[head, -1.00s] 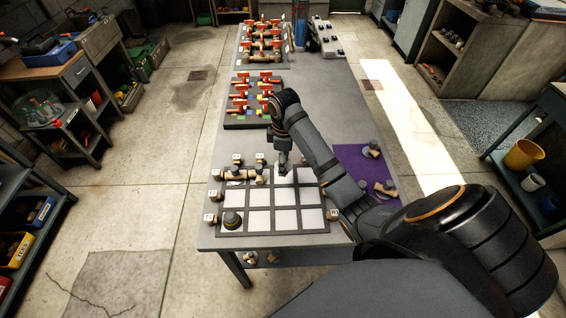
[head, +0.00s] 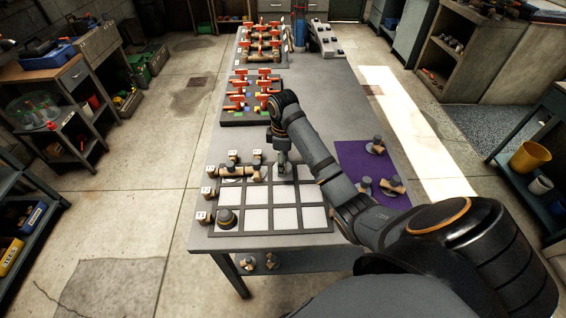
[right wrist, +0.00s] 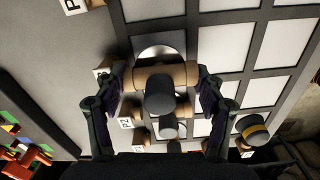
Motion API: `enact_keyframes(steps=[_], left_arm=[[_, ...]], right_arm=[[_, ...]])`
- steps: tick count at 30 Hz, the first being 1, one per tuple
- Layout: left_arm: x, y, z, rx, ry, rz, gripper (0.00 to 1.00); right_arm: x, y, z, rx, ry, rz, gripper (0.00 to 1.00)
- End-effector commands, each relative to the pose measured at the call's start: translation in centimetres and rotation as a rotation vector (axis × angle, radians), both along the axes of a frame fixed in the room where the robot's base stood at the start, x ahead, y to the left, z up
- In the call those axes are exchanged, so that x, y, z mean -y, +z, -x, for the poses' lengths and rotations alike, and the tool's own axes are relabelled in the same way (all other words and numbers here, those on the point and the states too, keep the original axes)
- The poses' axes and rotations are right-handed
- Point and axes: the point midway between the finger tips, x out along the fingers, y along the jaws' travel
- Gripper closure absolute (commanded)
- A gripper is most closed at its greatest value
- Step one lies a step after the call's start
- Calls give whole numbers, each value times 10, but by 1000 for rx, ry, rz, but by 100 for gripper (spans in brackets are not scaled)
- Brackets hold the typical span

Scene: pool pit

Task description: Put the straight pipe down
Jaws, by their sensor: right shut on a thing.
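My right gripper (right wrist: 162,77) is shut on the straight pipe (right wrist: 184,75), a short tan tube with a dark grey stub facing the wrist camera. The fingers sit at the tube's two ends. In the head view, the right gripper (head: 283,162) is at the third cell of the far row on the gridded board (head: 271,232). A pale disc (right wrist: 160,48) in that cell shows partly behind the pipe. Whether the pipe touches the board cannot be told. My left gripper is not in view.
Tan fittings (head: 235,174) fill the far-left cells. A yellow-ringed grey piece (head: 226,218) stands in the near-left cell. Several other cells are bare. A purple mat (head: 356,157) with capped fittings lies right; a board with red valves (head: 236,117) lies beyond.

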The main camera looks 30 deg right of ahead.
Motion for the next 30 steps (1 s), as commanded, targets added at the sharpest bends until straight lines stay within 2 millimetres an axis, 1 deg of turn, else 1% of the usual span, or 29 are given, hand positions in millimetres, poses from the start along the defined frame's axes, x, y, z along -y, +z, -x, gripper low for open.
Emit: enact_keyframes(steps=[13,14,18,19,30], left_arm=[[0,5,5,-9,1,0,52],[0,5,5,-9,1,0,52],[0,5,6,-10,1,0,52],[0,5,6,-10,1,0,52],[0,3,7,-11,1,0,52]], right_arm=[[0,-11,0,-1,1,-1,71],[0,-11,0,-2,1,-1,28],[0,-11,0,-1,0,-1,9],[0,-11,0,-1,0,-1,8],[0,-10,0,0,0,0,8]])
